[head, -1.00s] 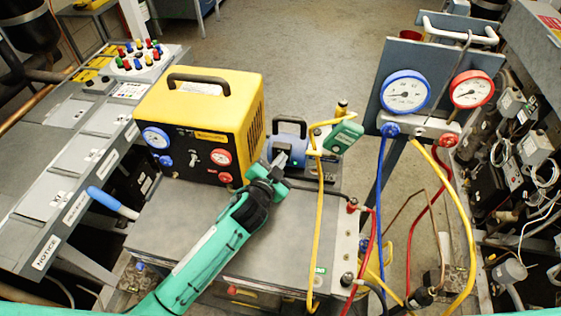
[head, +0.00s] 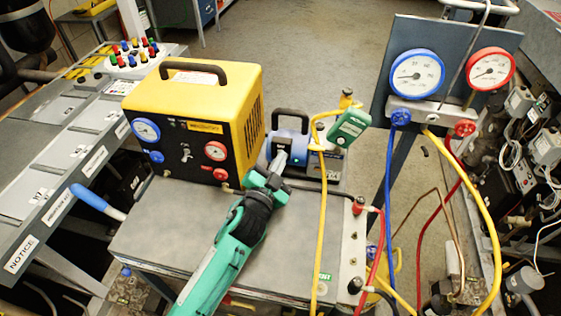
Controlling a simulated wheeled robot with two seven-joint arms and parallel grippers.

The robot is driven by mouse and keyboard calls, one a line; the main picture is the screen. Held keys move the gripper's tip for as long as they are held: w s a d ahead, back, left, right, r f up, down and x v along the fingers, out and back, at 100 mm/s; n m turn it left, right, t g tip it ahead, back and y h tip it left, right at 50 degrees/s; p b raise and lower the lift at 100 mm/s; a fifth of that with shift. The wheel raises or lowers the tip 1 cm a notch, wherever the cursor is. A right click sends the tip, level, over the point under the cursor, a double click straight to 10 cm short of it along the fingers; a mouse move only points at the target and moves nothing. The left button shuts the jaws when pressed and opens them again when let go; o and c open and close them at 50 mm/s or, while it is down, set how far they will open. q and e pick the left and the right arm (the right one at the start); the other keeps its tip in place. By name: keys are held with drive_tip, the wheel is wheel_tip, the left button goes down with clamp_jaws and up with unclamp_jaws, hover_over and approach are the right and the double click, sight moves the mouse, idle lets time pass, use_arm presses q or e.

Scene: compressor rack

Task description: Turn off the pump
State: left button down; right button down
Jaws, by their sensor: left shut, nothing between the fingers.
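The pump (head: 300,149) is a small blue unit with a black carry handle, standing at the back of the grey bench top, right of the yellow machine. My left gripper (head: 281,160) is shut and empty, with its fingertips in front of the pump's dark end panel. The fingers hide part of that panel, so the power switch does not show clearly. I cannot tell whether the fingertips touch the pump. My right gripper is not in view.
A yellow recovery machine (head: 196,115) stands close left of the gripper. A yellow hose (head: 322,215) hangs just right of it, by a green device (head: 350,128). Blue and red gauges (head: 417,76) stand further right on a panel. The bench's front left top (head: 165,235) is clear.

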use_arm(q)
drive_tip(key=shift+a+f+b, duration=0.1)
drive_tip(key=shift+f+b, duration=0.2)
drive_tip(key=shift+b, duration=0.05)
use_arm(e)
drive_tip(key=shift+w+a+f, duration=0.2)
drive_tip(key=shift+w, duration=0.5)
use_arm(q)
drive_tip(key=shift+s, duration=0.15)
